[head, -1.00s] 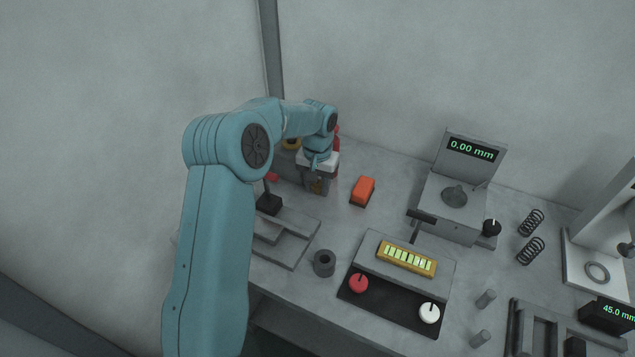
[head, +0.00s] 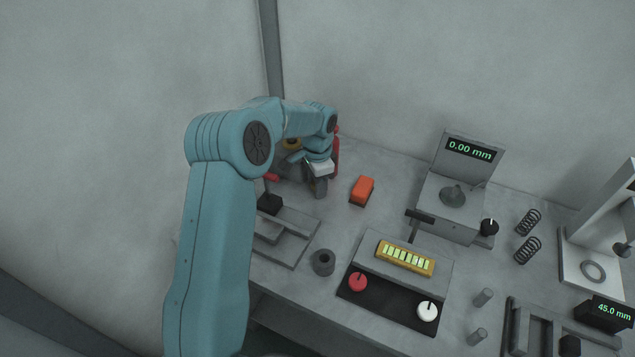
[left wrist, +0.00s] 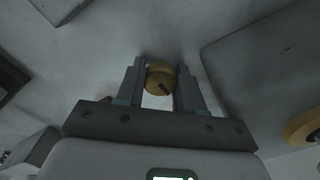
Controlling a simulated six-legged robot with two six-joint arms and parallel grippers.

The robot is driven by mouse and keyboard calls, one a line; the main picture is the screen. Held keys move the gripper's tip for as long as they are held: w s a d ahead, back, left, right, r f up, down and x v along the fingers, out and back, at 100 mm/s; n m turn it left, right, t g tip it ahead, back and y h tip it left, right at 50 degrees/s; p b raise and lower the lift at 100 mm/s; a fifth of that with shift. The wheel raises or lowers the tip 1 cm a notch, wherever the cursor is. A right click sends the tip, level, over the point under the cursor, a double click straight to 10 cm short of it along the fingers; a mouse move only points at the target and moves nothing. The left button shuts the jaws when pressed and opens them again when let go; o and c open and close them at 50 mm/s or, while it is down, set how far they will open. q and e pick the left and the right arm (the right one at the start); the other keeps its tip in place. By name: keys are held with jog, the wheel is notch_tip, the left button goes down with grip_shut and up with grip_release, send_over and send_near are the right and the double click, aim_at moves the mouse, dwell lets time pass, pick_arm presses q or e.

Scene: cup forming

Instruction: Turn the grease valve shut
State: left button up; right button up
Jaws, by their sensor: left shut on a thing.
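The grease valve shows in the left wrist view as a small round yellow knob (left wrist: 158,74) with a dark diagonal mark on its face. My left gripper (left wrist: 161,82) is shut on it, with one grey finger on each side. My right gripper is not in view.
An orange block (head: 362,191) lies just right of my left gripper. A grey stepped block (head: 285,240) and a dark ring (head: 323,262) are in front. A gauge reading 0.00 mm (head: 470,151) stands further right. A yellow round part (head: 292,143) shows behind my forearm.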

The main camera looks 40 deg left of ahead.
pick_arm(q)
jog(key=shift+w+a+r+m, duration=0.1)
jog(key=shift+r+m, duration=0.1)
jog(key=shift+m, duration=0.3)
jog(key=o, duration=1)
jog(key=shift+o, duration=0.2)
jog(key=shift+f, duration=0.1)
notch_tip(320, 180, up, 16)
jog(key=shift+r+p, duration=0.25)
jog(key=shift+p, duration=0.15)
